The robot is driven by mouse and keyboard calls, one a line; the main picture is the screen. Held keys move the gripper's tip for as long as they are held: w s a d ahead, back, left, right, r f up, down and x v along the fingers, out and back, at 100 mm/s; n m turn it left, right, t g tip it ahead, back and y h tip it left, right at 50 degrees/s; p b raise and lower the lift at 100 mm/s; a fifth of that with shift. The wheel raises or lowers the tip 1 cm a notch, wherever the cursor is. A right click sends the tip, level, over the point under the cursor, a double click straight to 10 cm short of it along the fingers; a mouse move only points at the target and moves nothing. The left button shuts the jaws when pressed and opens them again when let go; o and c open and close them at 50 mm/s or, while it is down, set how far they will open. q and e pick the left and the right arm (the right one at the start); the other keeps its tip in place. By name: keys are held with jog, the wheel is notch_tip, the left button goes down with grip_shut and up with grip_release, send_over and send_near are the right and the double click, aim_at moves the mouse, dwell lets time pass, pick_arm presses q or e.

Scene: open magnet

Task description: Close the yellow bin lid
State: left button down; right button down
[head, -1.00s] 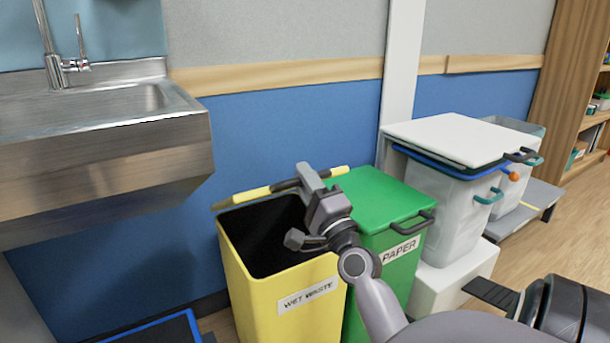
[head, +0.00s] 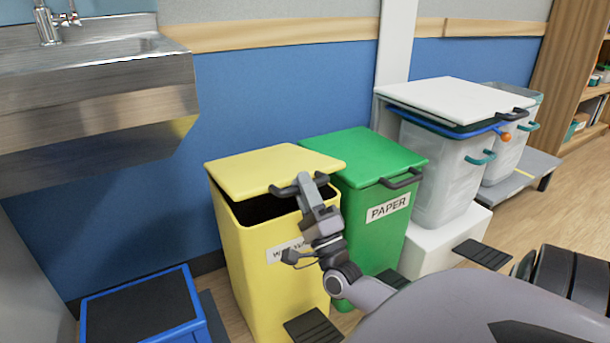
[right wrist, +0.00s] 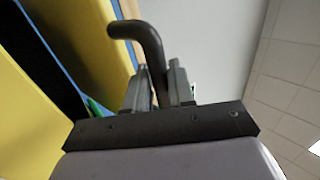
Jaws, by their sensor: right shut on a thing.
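The yellow bin (head: 265,285) stands below the sink's right side, with a partly covered label on its front. Its yellow lid (head: 262,165) is tilted low over the bin, and a dark gap shows between its front edge and the rim. My right gripper (head: 306,186) is at the lid's front edge, shut on the dark lid handle (head: 283,190). In the right wrist view the curved handle (right wrist: 148,42) runs between the fingers (right wrist: 160,85), with the yellow lid (right wrist: 85,22) beside it. My left gripper is not in view.
A green PAPER bin (head: 378,235) with a shut lid stands close on the right. The metal sink (head: 95,110) is at the upper left, and a blue bin (head: 190,325) with a dark top is at the lower left.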

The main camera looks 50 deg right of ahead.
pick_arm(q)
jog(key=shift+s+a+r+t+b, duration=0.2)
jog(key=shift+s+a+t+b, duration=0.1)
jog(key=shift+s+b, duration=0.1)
pick_arm(e)
notch_tip(320, 180, down, 8)
jog(key=shift+s, duration=0.4)
jog(key=shift+a+f, duration=0.1)
jog(key=c, duration=1.1)
grip_release()
pick_arm(q)
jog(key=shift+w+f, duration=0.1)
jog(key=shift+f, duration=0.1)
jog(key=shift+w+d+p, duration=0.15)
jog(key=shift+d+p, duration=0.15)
jog(key=shift+p, duration=0.1)
pick_arm(e)
jog(key=v, duration=0.7)
